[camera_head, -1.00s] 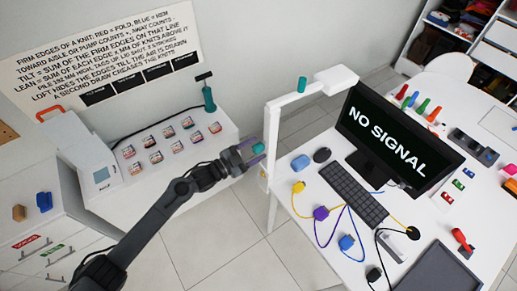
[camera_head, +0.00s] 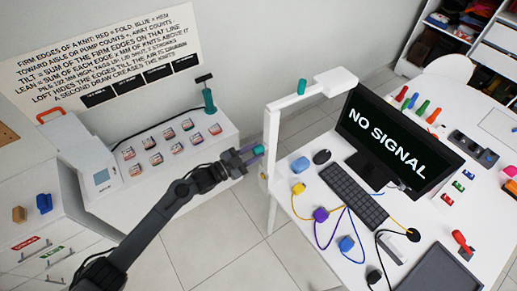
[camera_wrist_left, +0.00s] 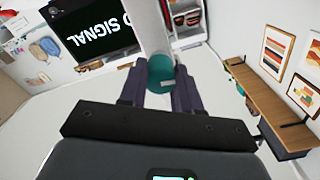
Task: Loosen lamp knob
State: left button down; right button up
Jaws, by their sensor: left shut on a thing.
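The lamp is a white post (camera_head: 271,150) at the desk's left edge with a white arm on top reaching right. A teal knob (camera_head: 258,150) sits at the left side of the post. My left gripper (camera_head: 254,154) is shut on this knob. In the left wrist view the teal knob (camera_wrist_left: 161,72) sits between the two dark fingers, with the white post right behind it. A second teal knob (camera_head: 301,87) stands on the lamp's upper arm, untouched. My right gripper is not in view.
The white desk (camera_head: 300,225) holds a monitor (camera_head: 385,135), a keyboard (camera_head: 353,194), cables and colored blocks. A side table (camera_head: 215,160) at left carries several small labelled items and a teal pump (camera_head: 209,100). Open floor lies below my left arm.

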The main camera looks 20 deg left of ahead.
pick_arm(q)
jog(key=n+p, duration=0.2)
jog(key=n, duration=0.1)
jog(key=shift+n, duration=0.4)
jog(key=n+p, duration=0.2)
jog(key=n, duration=0.2)
jog(key=shift+r, duration=0.1)
jog(key=n+p, duration=0.2)
jog(key=n, duration=0.3)
jog(key=shift+n+p, duration=0.3)
jog(key=shift+p, duration=0.05)
jog(key=n+p, duration=0.1)
jog(key=n, duration=0.1)
jog(key=shift+n, duration=0.3)
jog(key=shift+s+n, duration=0.1)
jog(key=shift+n, duration=0.3)
jog(key=c, duration=0.7)
grip_release()
jog(key=shift+c, duration=0.5)
